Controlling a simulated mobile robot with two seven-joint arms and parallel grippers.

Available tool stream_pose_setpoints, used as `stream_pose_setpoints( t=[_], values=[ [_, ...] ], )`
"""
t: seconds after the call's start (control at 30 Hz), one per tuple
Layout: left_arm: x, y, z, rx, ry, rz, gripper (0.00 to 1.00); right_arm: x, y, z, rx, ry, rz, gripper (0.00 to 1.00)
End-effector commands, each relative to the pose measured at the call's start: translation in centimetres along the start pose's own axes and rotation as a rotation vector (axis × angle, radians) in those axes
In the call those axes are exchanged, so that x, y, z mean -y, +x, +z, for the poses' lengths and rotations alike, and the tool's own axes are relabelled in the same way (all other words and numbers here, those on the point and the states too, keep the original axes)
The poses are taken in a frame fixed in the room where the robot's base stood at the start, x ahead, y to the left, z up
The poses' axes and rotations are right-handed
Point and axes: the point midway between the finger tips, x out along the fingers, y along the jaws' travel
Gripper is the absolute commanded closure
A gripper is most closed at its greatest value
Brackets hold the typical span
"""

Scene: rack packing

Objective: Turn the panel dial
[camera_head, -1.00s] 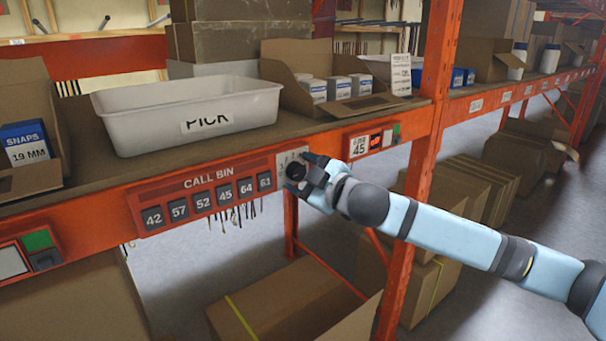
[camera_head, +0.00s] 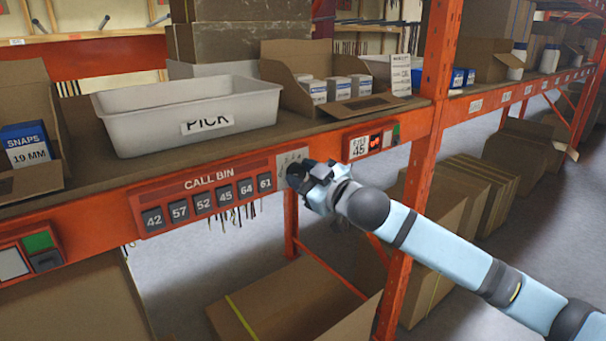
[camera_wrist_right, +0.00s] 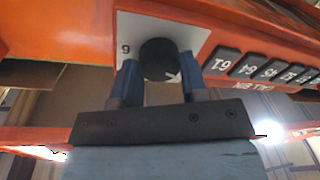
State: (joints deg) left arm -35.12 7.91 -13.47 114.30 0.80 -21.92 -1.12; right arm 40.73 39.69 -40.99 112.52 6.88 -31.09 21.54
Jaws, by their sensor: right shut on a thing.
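The panel dial is a black round knob (camera_wrist_right: 158,60) on a pale plate (camera_wrist_right: 205,38) fixed to the orange shelf beam. The knob also shows in the head view (camera_head: 296,173), partly covered by my gripper. My right gripper (camera_head: 312,180) is at the dial. In the right wrist view its two blue fingers (camera_wrist_right: 159,78) are shut on the knob, one on each side. A number and a white mark show on the plate beside the knob. My left gripper is not in view.
A red CALL BIN panel (camera_head: 206,190) with several numbered buttons is left of the dial. A display (camera_head: 371,142) reading 45 is to the right. A white PICK bin (camera_head: 187,112) and cartons stand on the shelf. An orange upright (camera_head: 420,190) is behind my right arm.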

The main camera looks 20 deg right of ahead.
Motion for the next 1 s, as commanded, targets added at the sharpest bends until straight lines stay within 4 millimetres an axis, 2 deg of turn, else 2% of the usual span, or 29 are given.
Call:
stream_pose_setpoints(
  t=[0.5,0.7,1.0],
  values=[
    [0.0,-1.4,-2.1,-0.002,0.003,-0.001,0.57,0.0,0.0,-0.1,-0.036,0.469,0.038,0.83],
    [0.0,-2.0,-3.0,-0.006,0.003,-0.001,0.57,0.0,0.0,0.0,-0.047,0.593,0.048,0.83],
    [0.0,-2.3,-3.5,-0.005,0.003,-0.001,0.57,0.0,0.0,0.1,-0.057,0.688,0.056,0.83]
  ],
)
